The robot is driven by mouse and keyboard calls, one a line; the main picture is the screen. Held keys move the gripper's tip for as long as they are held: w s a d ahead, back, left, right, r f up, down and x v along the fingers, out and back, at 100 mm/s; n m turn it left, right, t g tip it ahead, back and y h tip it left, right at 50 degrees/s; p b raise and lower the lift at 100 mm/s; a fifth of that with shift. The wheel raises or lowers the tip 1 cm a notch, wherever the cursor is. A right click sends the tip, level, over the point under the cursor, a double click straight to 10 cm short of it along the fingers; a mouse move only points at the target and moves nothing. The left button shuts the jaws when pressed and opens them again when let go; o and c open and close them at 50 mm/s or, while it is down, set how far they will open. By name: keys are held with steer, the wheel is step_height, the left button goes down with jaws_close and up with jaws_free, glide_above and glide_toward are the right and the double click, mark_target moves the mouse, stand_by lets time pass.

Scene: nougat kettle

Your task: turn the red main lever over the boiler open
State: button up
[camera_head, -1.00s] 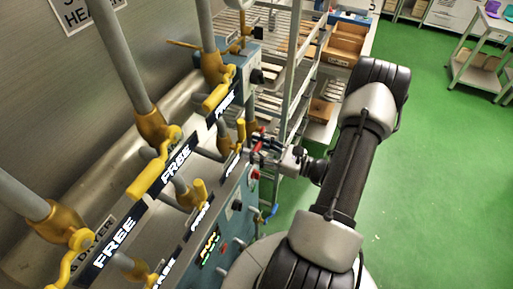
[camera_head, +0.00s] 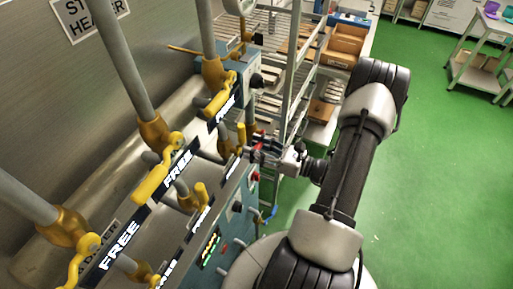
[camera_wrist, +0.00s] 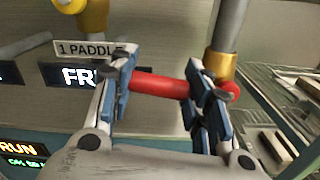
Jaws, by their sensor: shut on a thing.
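The red lever (camera_wrist: 158,86) lies nearly level across the wrist view, in front of a steel panel. Its right end is by a brass-coloured valve body (camera_wrist: 221,64) on an upright grey pipe. My gripper (camera_wrist: 165,88) is shut on the red lever, with one blue-padded finger at each side. The fingers hide parts of the lever. In the head view my gripper (camera_head: 262,149) is at the machine's right edge, and only a small red piece of the lever (camera_head: 259,133) shows there.
Yellow-handled valves on grey pipes (camera_head: 124,62) line the machine, with "FREE" displays (camera_head: 179,167) beside them. In the wrist view a "1 PADDLE" plate (camera_wrist: 88,49) is left of the lever. A metal rack (camera_head: 297,70) stands close behind my gripper.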

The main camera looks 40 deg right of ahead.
steer(key=r+m+p, duration=0.2)
steer(key=m, duration=0.1)
steer(key=shift+w+d+r+m+p, duration=0.15)
steer(key=shift+d+r+m+p, duration=0.15)
steer(key=shift+d+r+p, duration=0.1)
steer(key=w+d+r+m+p, duration=0.2)
steer(key=d+m+p, duration=0.3)
steer(key=m, duration=0.7)
steer(key=shift+w+d+r+m, duration=0.3)
steer(key=shift+w+d+r, duration=0.1)
steer(key=shift+d+r, duration=0.45)
steer(key=o, duration=1.5)
steer(key=shift+o, duration=0.2)
